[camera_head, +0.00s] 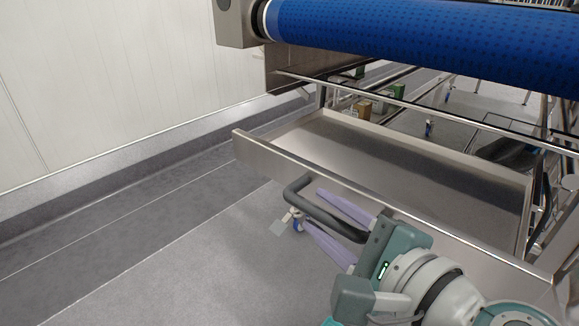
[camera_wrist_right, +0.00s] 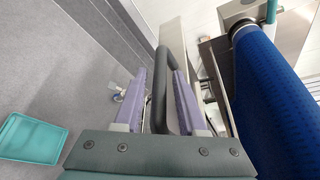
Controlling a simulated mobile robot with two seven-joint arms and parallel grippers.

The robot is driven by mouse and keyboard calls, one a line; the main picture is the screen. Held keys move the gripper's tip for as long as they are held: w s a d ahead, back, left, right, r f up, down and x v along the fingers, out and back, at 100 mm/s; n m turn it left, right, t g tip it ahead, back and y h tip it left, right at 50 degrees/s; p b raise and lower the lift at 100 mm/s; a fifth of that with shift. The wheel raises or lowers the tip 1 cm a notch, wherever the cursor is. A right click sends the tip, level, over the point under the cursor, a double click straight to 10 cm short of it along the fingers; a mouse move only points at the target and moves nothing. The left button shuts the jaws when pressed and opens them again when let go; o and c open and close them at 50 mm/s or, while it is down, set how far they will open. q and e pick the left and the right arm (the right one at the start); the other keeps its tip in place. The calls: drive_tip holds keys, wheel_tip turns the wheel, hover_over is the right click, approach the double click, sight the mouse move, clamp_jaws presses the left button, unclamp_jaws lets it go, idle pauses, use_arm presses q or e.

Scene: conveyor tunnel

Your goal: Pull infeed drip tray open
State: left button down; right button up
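The drip tray (camera_head: 400,160) is a shallow stainless steel drawer below the blue belt in the head view. Its inside shows and looks empty, and it stands out from under the belt. A dark bar handle (camera_head: 295,186) is on its front panel (camera_head: 262,155); the handle also shows in the right wrist view (camera_wrist_right: 159,85). My right gripper (camera_head: 314,206) has its two purple fingers on either side of the handle bar. In the right wrist view, narrow gaps show between the bar and both fingers (camera_wrist_right: 160,75), so it is open around the handle. My left gripper is not in view.
The blue conveyor belt (camera_head: 420,30) and its grey end housing (camera_head: 236,22) hang above the tray. Metal frame rails run behind it. A pale wall (camera_head: 110,80) stands at left, with clear grey floor before it. A teal container (camera_wrist_right: 30,138) shows in the right wrist view.

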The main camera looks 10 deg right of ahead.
drive_tip(key=shift+o, duration=0.5)
drive_tip(key=shift+s, duration=0.1)
drive_tip(key=shift+s+d+r, duration=0.1)
drive_tip(key=shift+s, duration=0.15)
drive_tip(key=v, duration=0.9)
drive_tip(key=shift+s, duration=0.1)
